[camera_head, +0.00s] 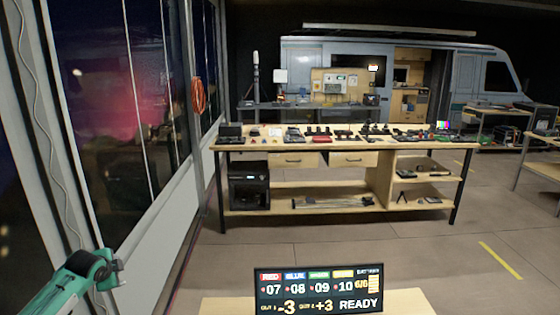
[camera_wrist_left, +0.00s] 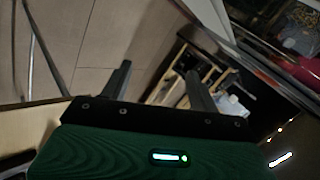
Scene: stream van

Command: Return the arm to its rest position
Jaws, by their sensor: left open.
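My left arm, green with dark and grey parts, comes in at the lower left of the head view, with its left gripper (camera_head: 115,267) close to the window wall. In the left wrist view the two dark fingers of the left gripper (camera_wrist_left: 158,78) stand apart with nothing between them. Floor and a blurred shelf-like structure show beyond the fingers. My right arm and right gripper are not in view.
A long workbench (camera_head: 290,207) with small gear on top stands ahead, a blue van (camera_head: 305,60) behind it. A scoreboard display (camera_head: 318,289) stands on a near wooden surface (camera_head: 412,303). The window wall (camera_head: 165,215) is close on the left. Floor (camera_head: 420,255) is open at right.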

